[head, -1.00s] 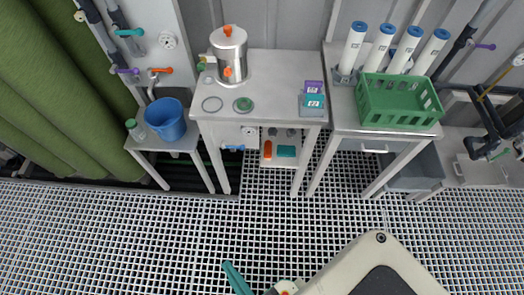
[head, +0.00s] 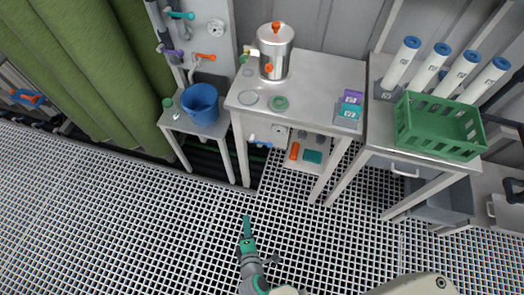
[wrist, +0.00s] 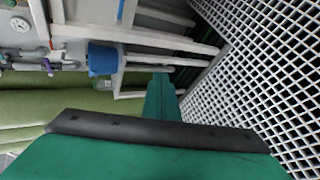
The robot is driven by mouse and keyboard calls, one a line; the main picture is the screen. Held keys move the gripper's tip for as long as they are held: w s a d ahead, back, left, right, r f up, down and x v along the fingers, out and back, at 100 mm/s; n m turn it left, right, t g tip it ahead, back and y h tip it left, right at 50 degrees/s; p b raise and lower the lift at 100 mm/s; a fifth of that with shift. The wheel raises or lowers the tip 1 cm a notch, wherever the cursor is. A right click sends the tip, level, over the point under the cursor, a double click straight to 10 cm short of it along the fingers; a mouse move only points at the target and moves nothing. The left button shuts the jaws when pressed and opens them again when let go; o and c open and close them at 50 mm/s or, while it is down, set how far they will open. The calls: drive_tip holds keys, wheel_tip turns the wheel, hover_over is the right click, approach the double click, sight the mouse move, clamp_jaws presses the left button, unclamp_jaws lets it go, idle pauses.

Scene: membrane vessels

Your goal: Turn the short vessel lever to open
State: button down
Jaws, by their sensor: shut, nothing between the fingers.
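A steel vessel (head: 275,50) with an orange top knob and an orange front fitting (head: 269,69) stands at the back of the middle table. A small yellow-and-green fitting (head: 251,53) is on its left side. An orange lever (head: 205,57), a purple lever (head: 172,51) and a teal lever (head: 181,15) sit on wall pipes to the left. A blue lever (head: 260,143) is under the middle table's front edge. I cannot tell which is the short vessel lever. My teal gripper (head: 247,220) is shut and empty over the floor grating, apart from all of them; its fingers show in the wrist view (wrist: 162,92).
A blue bucket (head: 201,104) and a bottle stand on a low left table. A green crate (head: 438,127) and several white cylinders with blue caps are on the right table. Purple and teal boxes sit on the middle table's right edge. The floor grating (head: 130,220) in front is clear.

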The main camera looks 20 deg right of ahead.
sight(260, 143)
drive_tip(key=w+d+f+n+h, duration=0.2)
drive_tip(key=w+d+n, duration=0.25)
drive_tip(key=w, duration=0.55)
drive_tip(key=w+d+f+n+h, duration=0.2)
drive_tip(key=w+d+n, duration=0.3)
drive_tip(key=w, duration=0.4)
drive_tip(key=w+d+f+n+h, duration=0.25)
drive_tip(key=w+d, duration=0.35)
drive_tip(key=w, duration=0.4)
drive_tip(key=shift+g+y, duration=0.3)
drive_tip(key=shift+y, duration=0.05)
drive_tip(key=shift+r, duration=2.4)
drive_tip(key=shift+r+n, duration=0.1)
drive_tip(key=shift+n, duration=0.2)
